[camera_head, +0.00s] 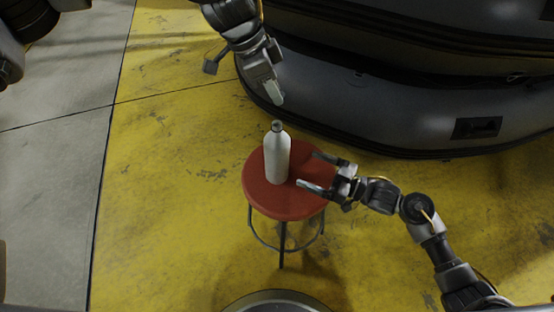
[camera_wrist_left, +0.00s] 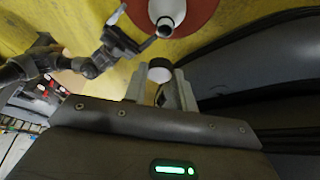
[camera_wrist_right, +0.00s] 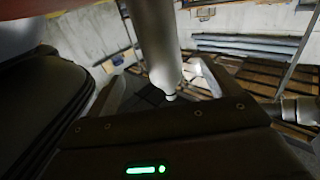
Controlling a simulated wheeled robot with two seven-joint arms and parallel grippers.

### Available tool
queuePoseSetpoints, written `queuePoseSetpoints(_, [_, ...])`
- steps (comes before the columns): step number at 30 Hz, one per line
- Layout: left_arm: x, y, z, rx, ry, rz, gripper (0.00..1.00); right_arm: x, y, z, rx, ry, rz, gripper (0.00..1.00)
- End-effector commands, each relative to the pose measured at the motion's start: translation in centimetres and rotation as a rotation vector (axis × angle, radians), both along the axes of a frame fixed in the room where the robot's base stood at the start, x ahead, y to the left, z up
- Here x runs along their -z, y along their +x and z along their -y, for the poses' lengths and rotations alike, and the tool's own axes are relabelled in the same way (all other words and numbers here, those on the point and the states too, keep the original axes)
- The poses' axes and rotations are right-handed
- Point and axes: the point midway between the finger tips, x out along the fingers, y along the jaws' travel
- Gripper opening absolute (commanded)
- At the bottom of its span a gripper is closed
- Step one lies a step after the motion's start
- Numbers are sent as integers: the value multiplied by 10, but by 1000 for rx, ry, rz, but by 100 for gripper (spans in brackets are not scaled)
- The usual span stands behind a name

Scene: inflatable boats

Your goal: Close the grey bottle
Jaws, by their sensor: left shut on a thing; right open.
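A grey bottle (camera_head: 277,158) stands upright on a round red stool (camera_head: 290,207). Its neck faces up, and its open mouth (camera_wrist_left: 166,29) shows in the left wrist view. My left gripper (camera_head: 277,97) is above and behind the bottle, apart from it. It is shut on a small dark-topped round cap (camera_wrist_left: 160,71), which shows between its fingers in the left wrist view. My right gripper (camera_head: 306,170) is open just right of the bottle, its fingers pointing toward it. In the right wrist view the bottle (camera_wrist_right: 155,40) appears between the open fingers, not gripped.
Large dark grey inflatable boats (camera_head: 400,110) are stacked behind and to the right of the stool. The yellow floor (camera_head: 180,200) left of the stool is clear. Wooden pallets (camera_wrist_right: 265,75) show in the right wrist view.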

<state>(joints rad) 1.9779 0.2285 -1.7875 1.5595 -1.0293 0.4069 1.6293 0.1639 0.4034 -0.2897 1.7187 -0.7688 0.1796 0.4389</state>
Motion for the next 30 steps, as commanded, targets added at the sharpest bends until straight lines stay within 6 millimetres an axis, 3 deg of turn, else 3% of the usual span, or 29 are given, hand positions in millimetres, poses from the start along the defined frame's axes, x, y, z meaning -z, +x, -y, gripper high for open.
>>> queuePoseSetpoints(18, [0, 0, 0, -1, 0, 0, 6, -1, 45, -87, 1, 2, 0, 88])
queuePoseSetpoints(30, [0, 0, 0, -1, 0, 0, 6, 0, 53, -104, 0, 0, 0, 88])
